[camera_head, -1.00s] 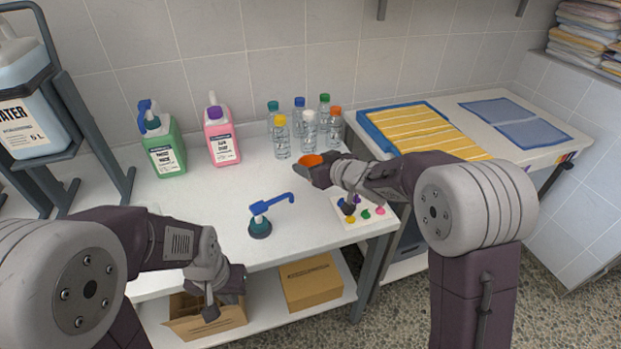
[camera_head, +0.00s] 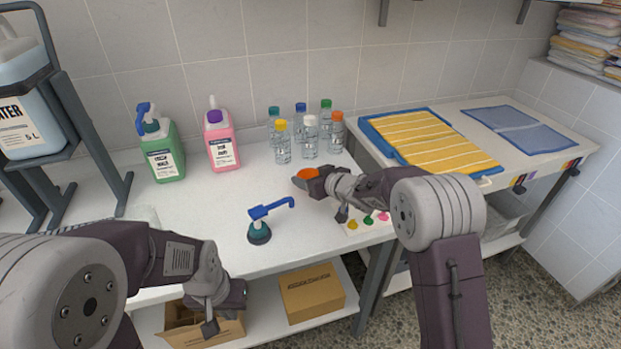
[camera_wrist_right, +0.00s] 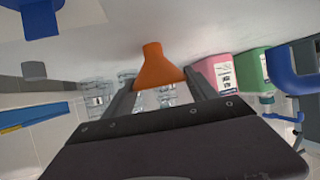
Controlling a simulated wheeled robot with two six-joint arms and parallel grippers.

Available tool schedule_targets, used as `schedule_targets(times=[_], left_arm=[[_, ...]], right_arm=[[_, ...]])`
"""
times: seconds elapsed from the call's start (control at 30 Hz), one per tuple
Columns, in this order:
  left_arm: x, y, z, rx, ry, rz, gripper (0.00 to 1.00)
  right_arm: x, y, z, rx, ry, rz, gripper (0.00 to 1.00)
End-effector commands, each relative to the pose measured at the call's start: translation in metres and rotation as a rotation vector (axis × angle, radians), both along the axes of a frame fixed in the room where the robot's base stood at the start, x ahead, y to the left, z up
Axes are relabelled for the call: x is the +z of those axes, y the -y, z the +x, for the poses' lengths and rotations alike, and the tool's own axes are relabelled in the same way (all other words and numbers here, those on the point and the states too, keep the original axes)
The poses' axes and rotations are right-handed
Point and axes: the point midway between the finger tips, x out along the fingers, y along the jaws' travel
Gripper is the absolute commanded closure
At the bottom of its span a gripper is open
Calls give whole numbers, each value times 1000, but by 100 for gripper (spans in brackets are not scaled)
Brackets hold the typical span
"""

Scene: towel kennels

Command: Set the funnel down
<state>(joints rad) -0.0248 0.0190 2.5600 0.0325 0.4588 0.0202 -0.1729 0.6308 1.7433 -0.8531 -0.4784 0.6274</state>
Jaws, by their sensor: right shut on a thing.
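The orange funnel (camera_head: 307,174) is held at the tip of my right gripper (camera_head: 303,182), over the white table in front of the clear bottles. In the right wrist view the funnel (camera_wrist_right: 157,66) sits between the two fingers of my right gripper (camera_wrist_right: 160,85), which is shut on it. Whether the funnel touches the table cannot be told. My left gripper (camera_head: 222,318) hangs low at the table's front edge, over the lower shelf, and whether it is open cannot be told.
Several clear bottles with coloured caps (camera_head: 310,137) stand behind the funnel. A pink jug (camera_head: 221,145) and a green jug (camera_head: 163,158) stand to the left. A blue-spouted pump (camera_head: 259,232) stands near the front. The white table (camera_head: 210,200) is bare around its middle.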

Motion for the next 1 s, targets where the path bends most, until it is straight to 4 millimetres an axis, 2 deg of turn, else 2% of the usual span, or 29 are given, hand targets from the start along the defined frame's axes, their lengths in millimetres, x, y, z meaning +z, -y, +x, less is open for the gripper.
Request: schedule_targets(times=[0.03, 0.07, 0.1, 0.13, 0.4, 0.53, 1.0], left_arm=[[-2, 0, 0, 0, 0, 0, 100], [-1, 0, 0, 0, 0, 0, 100], [-1, 0, 0, 0, 0, 0, 100], [-1, 0, 0, 0, 0, 0, 100], [-1, 0, 0, 0, 0, 0, 100], [3, 0, 0, 0, 0, 0, 100], [26, 0, 0, 0, 0, 0, 100]], right_arm=[[-3, 0, 0, 0, -1, -1, 78], [-2, 0, 0, 0, -1, -1, 28], [-2, 0, 0, 0, -1, -1, 17], [-2, 0, 0, 0, -1, -1, 12], [-1, 0, 0, 0, 0, 0, 12], [6, 3, -4, -1, 0, 0, 12], [50, 53, -81, -3, 0, 0, 12]])
